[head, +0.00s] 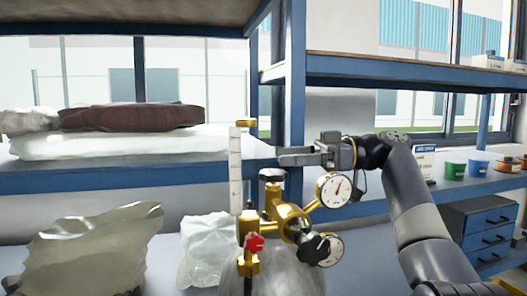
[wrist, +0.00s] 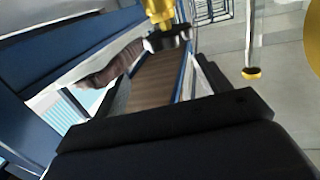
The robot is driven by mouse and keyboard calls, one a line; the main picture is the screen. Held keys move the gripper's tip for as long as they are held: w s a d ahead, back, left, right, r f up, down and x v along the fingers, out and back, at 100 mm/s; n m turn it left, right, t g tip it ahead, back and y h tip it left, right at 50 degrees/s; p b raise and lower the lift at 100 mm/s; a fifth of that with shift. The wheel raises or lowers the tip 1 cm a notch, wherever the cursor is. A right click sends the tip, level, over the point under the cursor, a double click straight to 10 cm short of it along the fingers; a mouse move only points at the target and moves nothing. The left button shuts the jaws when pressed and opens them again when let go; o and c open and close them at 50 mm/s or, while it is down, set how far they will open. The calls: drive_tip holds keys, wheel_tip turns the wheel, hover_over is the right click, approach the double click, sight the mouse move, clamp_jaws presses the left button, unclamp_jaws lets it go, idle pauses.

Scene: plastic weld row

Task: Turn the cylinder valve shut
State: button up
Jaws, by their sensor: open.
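The gas cylinder (head: 285,280) stands at the bottom centre of the head view, only its grey top showing. A brass valve body sits on it, with a dark round valve handwheel (head: 272,175) on top. My gripper (head: 281,156) is open and empty, its fingers pointing left, just above the handwheel in the head view. I cannot tell the gap in depth. In the wrist view a black scalloped knob (wrist: 168,39) on a brass stem shows beyond the fingertips (wrist: 160,85), apart from them; it looks like the handwheel.
The brass regulator (head: 288,222) carries two gauges (head: 334,190), a black knob (head: 313,249) and a red knob (head: 255,243). A clear flow tube (head: 236,170) stands left of it. Plastic bags (head: 95,250) lie to the left. A blue shelf edge (head: 130,183) runs behind.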

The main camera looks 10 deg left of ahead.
sight(263, 172)
drive_tip(key=d+f+n+g+p, duration=0.1)
drive_tip(key=d+f+n+g, duration=0.15)
drive_tip(key=d, duration=0.25)
drive_tip(key=shift+m, duration=0.25)
drive_tip(key=x, duration=0.7)
drive_tip(key=f+p+x, duration=0.1)
drive_tip(key=x, duration=0.2)
drive_tip(key=shift+s+a, duration=0.1)
drive_tip(key=shift+a, duration=0.3)
drive_tip(key=c, duration=0.9)
drive_tip(key=shift+b, duration=0.3)
drive_tip(key=shift+c, duration=0.3)
